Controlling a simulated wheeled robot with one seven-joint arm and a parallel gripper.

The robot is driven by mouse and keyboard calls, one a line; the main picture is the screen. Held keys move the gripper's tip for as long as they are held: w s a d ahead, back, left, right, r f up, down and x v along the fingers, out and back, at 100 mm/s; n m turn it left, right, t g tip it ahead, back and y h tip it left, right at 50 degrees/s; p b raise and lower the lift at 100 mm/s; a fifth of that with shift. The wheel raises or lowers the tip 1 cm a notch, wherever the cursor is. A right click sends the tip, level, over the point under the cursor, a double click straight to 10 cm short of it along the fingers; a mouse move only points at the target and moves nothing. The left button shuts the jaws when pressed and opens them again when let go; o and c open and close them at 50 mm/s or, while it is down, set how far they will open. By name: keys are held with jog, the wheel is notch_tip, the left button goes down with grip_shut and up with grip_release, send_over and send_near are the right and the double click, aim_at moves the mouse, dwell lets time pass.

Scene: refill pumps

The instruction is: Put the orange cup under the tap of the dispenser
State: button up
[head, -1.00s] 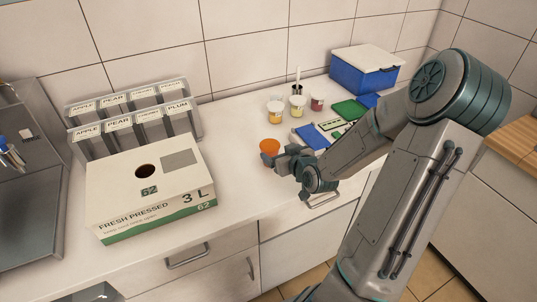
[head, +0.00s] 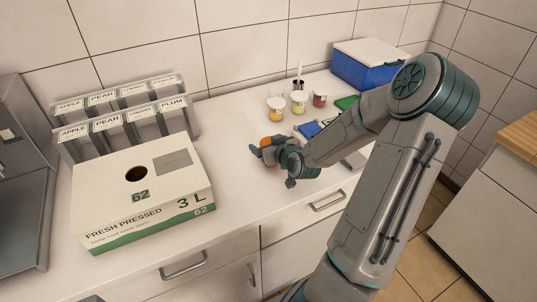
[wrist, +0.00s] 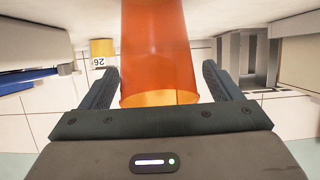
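The orange cup (head: 266,142) stands on the white counter, partly hidden behind my gripper (head: 257,153). In the wrist view the cup (wrist: 160,55) fills the middle, upside down in the picture, with its rim toward the palm and its far end cut off. My gripper's fingers (wrist: 160,88) stand on either side of it, with what look like narrow gaps to its walls, so the gripper looks open around the cup. A large "FRESH PRESSED 3 L" box (head: 110,195) stands to the left, perhaps the dispenser. No tap shows clearly.
A rack of labelled channels (head: 125,115) stands behind the box. Small jars (head: 298,102), a blue bin with a white lid (head: 370,65) and a green piece (head: 346,102) are at the back right. Counter between box and cup is clear. A grey metal unit (head: 20,150) is at far left.

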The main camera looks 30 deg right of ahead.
jog(key=shift+d, duration=0.1)
jog(key=c, duration=1)
